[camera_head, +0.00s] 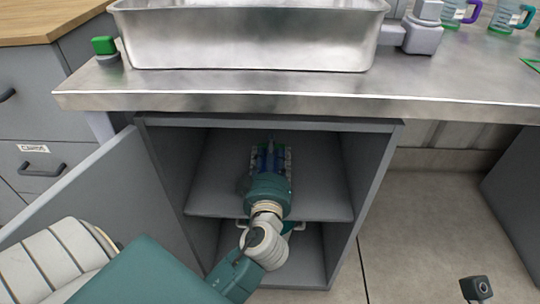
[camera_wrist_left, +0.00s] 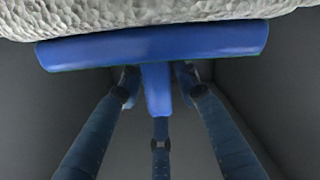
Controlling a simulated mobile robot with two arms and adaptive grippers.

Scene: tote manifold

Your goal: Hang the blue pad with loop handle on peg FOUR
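The blue pad shows in the left wrist view as a wide blue bar (camera_wrist_left: 200,42) with a rough pale grey face (camera_wrist_left: 120,14) along the top edge. In the head view my left gripper (camera_head: 270,158) reaches into the open cabinet, above its middle shelf, with blue and grey parts at its tip. In the wrist view its dark blue fingers converge just below the bar; a brighter blue piece lies between them. I cannot tell whether they grip it. The loop handle is not clearly visible. No numbered peg is in view.
The cabinet's middle shelf (camera_head: 220,190) and side walls surround my left arm. Its open door (camera_head: 105,190) stands at the left. Above is a steel counter (camera_head: 230,86) with a metal basin (camera_head: 250,45). Clear mugs (camera_head: 503,18) stand at the upper right. The floor (camera_head: 420,230) at right looks mostly clear.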

